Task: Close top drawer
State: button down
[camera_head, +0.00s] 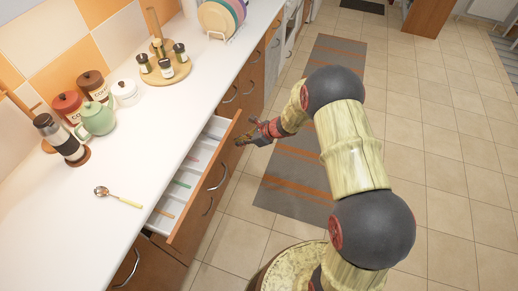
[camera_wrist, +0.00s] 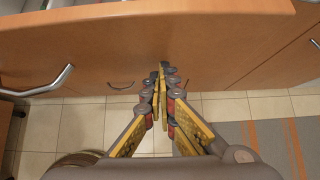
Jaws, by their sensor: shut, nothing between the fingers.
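The top drawer (camera_head: 204,190) stands pulled out from under the counter in the head view. Its white inside shows, with several colored-handled utensils lying in it. Its wooden front also fills the upper part of the wrist view (camera_wrist: 200,35), with a metal handle (camera_wrist: 50,82) at the left. My gripper (camera_head: 240,142) is at the far end of the drawer front, on its outer side. In the wrist view my gripper's fingertips (camera_wrist: 163,68) are together and empty, close to the drawer front. I cannot tell whether they touch it.
The white counter (camera_head: 130,165) carries a spoon (camera_head: 117,196), a green teapot (camera_head: 97,118), a coffee press (camera_head: 62,140), jars and a round wooden tray (camera_head: 166,72). A grey-orange striped rug (camera_head: 290,190) lies on the tiled floor. The floor at the right is clear.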

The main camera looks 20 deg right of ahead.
send_near(216, 142)
jog(key=w+a, duration=0.1)
jog(key=a, duration=0.1)
jog(key=w+a+f, duration=0.2)
jog(key=w+a, duration=0.1)
jog(key=shift+a+f, duration=0.1)
jog(key=shift+a, duration=0.2)
jog(key=shift+w+a, duration=0.4)
